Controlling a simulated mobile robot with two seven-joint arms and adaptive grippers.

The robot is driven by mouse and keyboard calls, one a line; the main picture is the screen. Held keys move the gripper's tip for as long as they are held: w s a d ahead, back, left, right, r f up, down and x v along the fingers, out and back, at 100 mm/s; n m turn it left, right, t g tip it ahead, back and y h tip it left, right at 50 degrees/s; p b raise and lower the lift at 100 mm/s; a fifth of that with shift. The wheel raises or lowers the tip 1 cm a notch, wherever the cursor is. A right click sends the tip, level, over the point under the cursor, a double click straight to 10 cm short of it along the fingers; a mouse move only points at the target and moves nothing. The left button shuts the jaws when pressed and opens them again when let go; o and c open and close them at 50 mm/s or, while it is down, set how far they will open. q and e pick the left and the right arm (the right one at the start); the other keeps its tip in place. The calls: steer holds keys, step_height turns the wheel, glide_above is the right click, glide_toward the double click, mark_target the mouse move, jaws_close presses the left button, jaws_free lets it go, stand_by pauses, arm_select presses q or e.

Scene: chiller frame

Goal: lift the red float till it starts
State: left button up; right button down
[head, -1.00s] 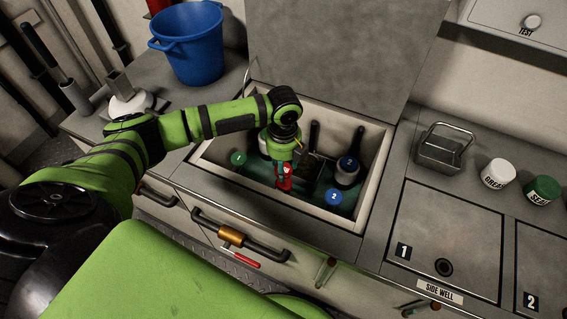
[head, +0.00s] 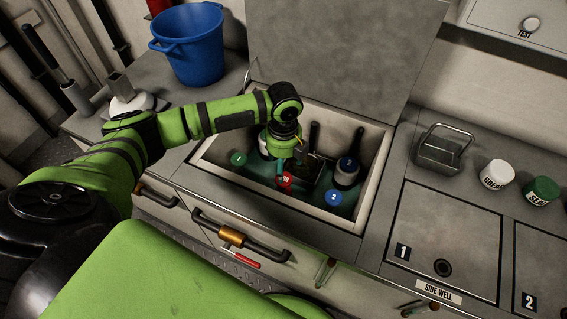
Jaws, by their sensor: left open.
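I cannot tell whether a finger touches the float. My right gripper is not in view.
The well (head: 375,190) has its lid (head: 345,50) raised behind. A green disc (head: 238,159), a blue disc (head: 333,197) and dark-handled things (head: 348,165) surround the gripper inside. A blue bucket (head: 188,45) stands back left. A closed side well hatch (head: 450,235) is at right.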

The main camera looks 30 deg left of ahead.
arm_select(q)
step_height(320, 180, up, 11)
stand_by(0.3)
stand_by(0.5)
